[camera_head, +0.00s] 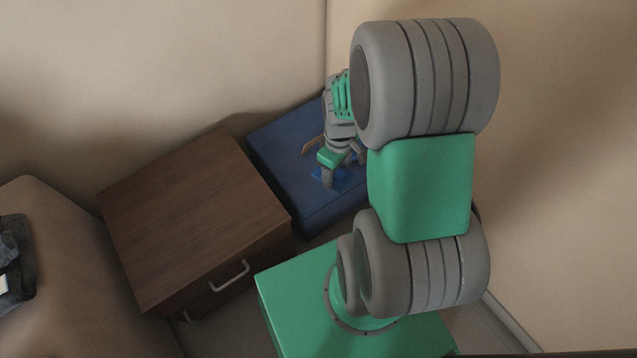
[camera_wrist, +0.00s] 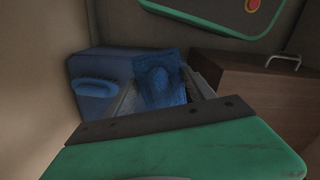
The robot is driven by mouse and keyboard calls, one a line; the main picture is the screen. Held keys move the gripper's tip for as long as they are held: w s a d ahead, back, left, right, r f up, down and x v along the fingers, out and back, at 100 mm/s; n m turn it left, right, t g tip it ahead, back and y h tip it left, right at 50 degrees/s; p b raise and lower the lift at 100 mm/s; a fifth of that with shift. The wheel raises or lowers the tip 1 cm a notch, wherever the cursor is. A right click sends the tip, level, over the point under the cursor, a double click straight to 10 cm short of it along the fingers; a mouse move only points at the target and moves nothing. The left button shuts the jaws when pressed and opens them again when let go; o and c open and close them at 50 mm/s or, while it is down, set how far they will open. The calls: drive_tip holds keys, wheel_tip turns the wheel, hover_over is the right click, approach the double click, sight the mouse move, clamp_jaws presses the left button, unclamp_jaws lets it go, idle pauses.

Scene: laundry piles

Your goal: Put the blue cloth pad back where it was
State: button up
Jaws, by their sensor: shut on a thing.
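The blue cloth pad (camera_wrist: 162,80) shows between my gripper's fingers in the wrist view, a dark blue rumpled piece. In the head view a bright blue part of the pad (camera_head: 341,178) shows at the fingertips. My gripper (camera_head: 342,172) is shut on the pad, over the dark blue block (camera_head: 275,150) with a flat top. Whether the pad touches the block's top cannot be told. The fingers and wrist hide part of the pad in the head view.
A brown wooden cabinet (camera_head: 190,215) with a metal handle stands left of the blue block. Walls close in behind and right. A beige seat (camera_head: 70,290) with dark cloth (camera_head: 14,262) is at far left.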

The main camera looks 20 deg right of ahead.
sight(343, 184)
drive_tip(key=shift+n, duration=0.5)
drive_tip(key=s+f, duration=0.1)
drive_tip(key=f, duration=0.1)
drive_tip(key=s+f, duration=0.2)
drive_tip(key=shift+s+d+f+b, duration=0.15)
drive_tip(key=shift+d+f+b, duration=0.05)
drive_tip(key=shift+f+b, duration=0.1)
drive_tip(key=w+f+b, duration=0.2)
drive_tip(key=w+f, duration=0.1)
drive_tip(key=w, duration=0.1)
drive_tip(key=w+f+b, duration=0.2)
drive_tip(key=w+f, duration=0.1)
drive_tip(key=w, duration=0.2)
drive_tip(key=w+f+b, duration=0.2)
drive_tip(key=w+f, duration=0.2)
drive_tip(key=shift+w+d+b, duration=0.1)
drive_tip(key=shift+w+b, duration=0.1)
drive_tip(key=shift+b, duration=0.15)
drive_tip(key=f+b, duration=0.2)
drive_tip(key=f, duration=0.1)
drive_tip(key=shift+w+f, duration=0.15)
drive_tip(key=shift+w, duration=0.05)
